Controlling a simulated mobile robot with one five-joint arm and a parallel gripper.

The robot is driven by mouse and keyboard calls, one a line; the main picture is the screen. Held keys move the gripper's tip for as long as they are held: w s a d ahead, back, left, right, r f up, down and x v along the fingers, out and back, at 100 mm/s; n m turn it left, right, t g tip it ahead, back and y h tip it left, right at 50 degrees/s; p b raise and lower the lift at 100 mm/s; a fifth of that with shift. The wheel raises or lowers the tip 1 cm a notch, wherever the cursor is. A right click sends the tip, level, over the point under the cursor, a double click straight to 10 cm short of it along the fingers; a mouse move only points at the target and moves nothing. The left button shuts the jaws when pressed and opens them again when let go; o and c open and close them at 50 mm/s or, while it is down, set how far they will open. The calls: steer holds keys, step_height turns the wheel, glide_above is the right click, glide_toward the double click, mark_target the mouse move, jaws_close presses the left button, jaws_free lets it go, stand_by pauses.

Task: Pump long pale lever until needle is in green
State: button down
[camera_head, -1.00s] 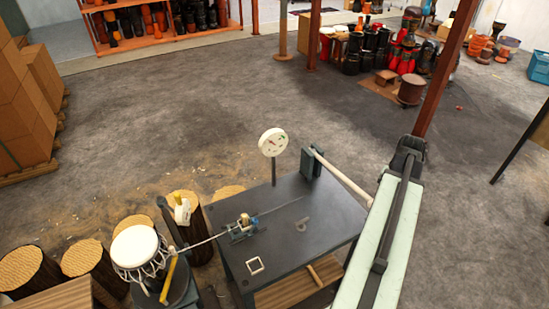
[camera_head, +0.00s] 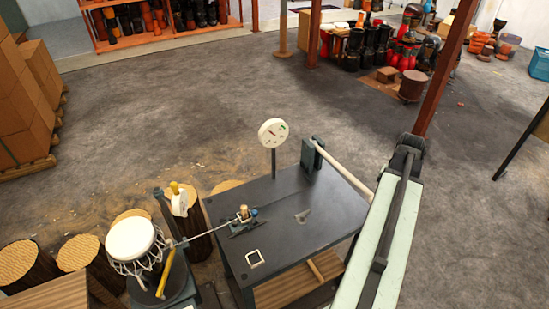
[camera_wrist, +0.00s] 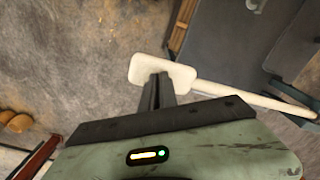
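The long pale lever (camera_head: 345,170) runs from a dark pivot bracket (camera_head: 312,155) at the table's back right corner down to the right, behind my arm. In the wrist view its shaft (camera_wrist: 240,95) ends in a wide pale paddle (camera_wrist: 160,72). My gripper (camera_wrist: 160,80) is at the paddle, its dark fingers close together and overlapping the paddle's near edge. Contact is unclear. My arm hides this end in the head view. A round white gauge (camera_head: 273,132) stands on a post at the table's back edge. It has small red and green marks; its needle is too small to read.
The dark table (camera_head: 300,225) carries a small clamp device (camera_head: 243,220) and a pale square frame (camera_head: 255,258). A white-topped drum (camera_head: 131,238) stands at left among log stumps. Open floor lies behind the table.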

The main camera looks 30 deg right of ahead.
step_height(320, 180, down, 14)
steer(key=b, duration=1.3)
step_height(320, 180, up, 19)
steer(key=p, duration=1.9)
steer(key=shift+s, duration=0.15)
steer(key=shift+f+b, duration=0.3)
steer(key=shift+f, duration=0.05)
step_height(320, 180, down, 18)
steer(key=b, duration=1.8)
steer(key=r+p, duration=1.8)
steer(key=shift+s+r+p, duration=0.2)
steer(key=shift+r+p, duration=0.15)
steer(key=shift+f, duration=0.25)
steer(key=shift+f+b, duration=0.1)
steer(key=shift+b, duration=0.2)
